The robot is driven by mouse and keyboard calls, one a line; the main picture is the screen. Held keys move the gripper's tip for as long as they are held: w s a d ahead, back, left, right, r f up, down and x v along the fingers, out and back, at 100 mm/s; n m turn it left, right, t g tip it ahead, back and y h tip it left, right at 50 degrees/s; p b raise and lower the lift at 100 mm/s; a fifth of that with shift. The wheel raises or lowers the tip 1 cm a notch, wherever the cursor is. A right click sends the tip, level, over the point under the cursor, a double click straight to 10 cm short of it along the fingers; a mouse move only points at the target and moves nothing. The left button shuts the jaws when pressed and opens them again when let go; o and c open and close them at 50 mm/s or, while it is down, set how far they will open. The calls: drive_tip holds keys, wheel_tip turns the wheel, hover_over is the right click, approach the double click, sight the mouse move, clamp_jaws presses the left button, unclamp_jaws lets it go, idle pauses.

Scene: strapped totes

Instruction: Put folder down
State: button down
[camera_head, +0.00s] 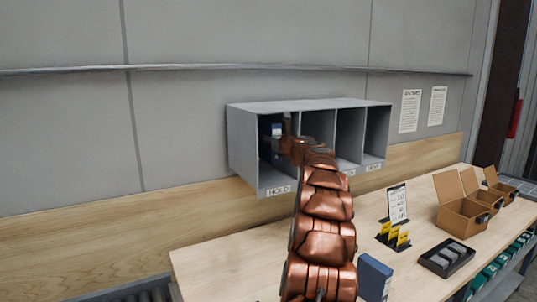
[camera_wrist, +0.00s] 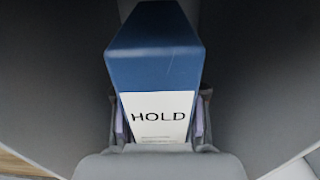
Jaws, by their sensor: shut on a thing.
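A blue folder (camera_wrist: 155,65) with a white label reading HOLD fills the middle of the wrist view. My gripper (camera_wrist: 158,122) is shut on it, with a finger on each side of the label. In the head view my gripper (camera_head: 285,135) reaches into the leftmost compartment of a grey wall sorter (camera_head: 240,150), which is labelled HOLD. A blue patch of the folder (camera_head: 277,129) shows inside that compartment. Grey walls stand on both sides of the folder in the wrist view. I cannot tell whether the folder's base touches the compartment floor.
The sorter's other compartments (camera_head: 350,135) look empty; my arm partly hides them. On the wooden table (camera_head: 230,262) are another blue folder or box (camera_head: 374,278), a small sign (camera_head: 397,203), yellow cards (camera_head: 393,236), a black tray (camera_head: 447,258) and open brown boxes (camera_head: 463,216).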

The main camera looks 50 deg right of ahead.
sight(269, 155)
drive_tip(key=shift+w+d+f, duration=0.1)
drive_tip(key=shift+w+f, duration=0.1)
drive_tip(key=shift+f, duration=0.05)
drive_tip(key=shift+f+b, duration=0.4)
drive_tip(key=shift+f, duration=2.65)
drive_tip(key=shift+w+f, duration=0.1)
drive_tip(key=shift+f, duration=0.15)
drive_tip(key=shift+f, duration=0.15)
drive_tip(key=c, duration=0.7)
unclamp_jaws()
drive_tip(key=shift+o, duration=0.2)
drive_tip(key=shift+r, duration=0.2)
drive_tip(key=shift+b+v, duration=1.9)
drive_tip(key=shift+v, duration=4.1)
